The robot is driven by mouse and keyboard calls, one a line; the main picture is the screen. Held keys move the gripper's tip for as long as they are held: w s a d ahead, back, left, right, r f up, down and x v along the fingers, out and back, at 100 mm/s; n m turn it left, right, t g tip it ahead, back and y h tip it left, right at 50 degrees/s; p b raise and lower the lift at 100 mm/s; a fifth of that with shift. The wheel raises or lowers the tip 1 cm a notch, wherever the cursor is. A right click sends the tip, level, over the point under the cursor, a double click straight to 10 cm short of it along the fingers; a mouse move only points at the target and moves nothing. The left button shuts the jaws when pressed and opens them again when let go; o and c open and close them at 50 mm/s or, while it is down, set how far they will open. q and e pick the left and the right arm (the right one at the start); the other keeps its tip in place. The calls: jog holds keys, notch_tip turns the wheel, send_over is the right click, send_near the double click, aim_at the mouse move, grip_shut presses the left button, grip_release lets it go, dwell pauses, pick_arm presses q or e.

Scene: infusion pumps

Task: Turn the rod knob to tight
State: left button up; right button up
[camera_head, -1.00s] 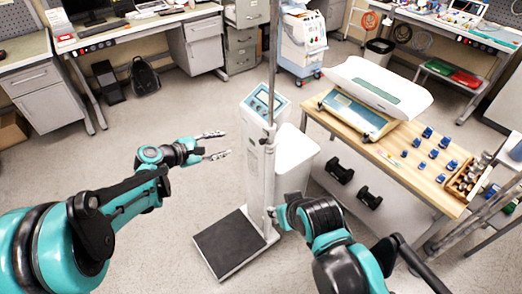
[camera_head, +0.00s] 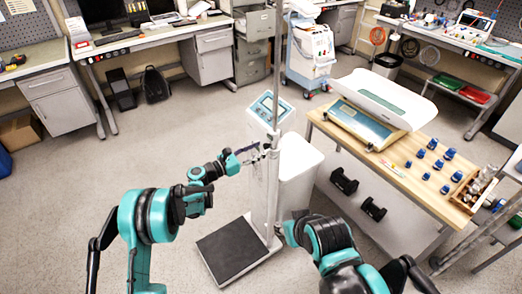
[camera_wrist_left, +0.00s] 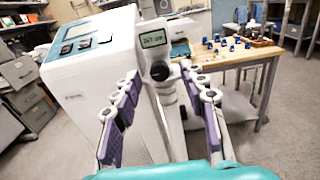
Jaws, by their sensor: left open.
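The rod knob (camera_wrist_left: 160,72) is a dark round end just below a small display (camera_wrist_left: 153,40) on the pale upright rod (camera_wrist_left: 168,110). In the head view the rod (camera_head: 277,80) stands beside the scale (camera_head: 270,108).
A wooden table (camera_head: 345,137) with a white baby scale (camera_head: 382,95) and several blue parts stands to the right. The scale's dark platform (camera_head: 231,250) lies on the floor in front. Open floor is on the left.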

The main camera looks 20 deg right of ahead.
pick_arm(q)
jog(key=shift+x, duration=0.8)
grip_shut()
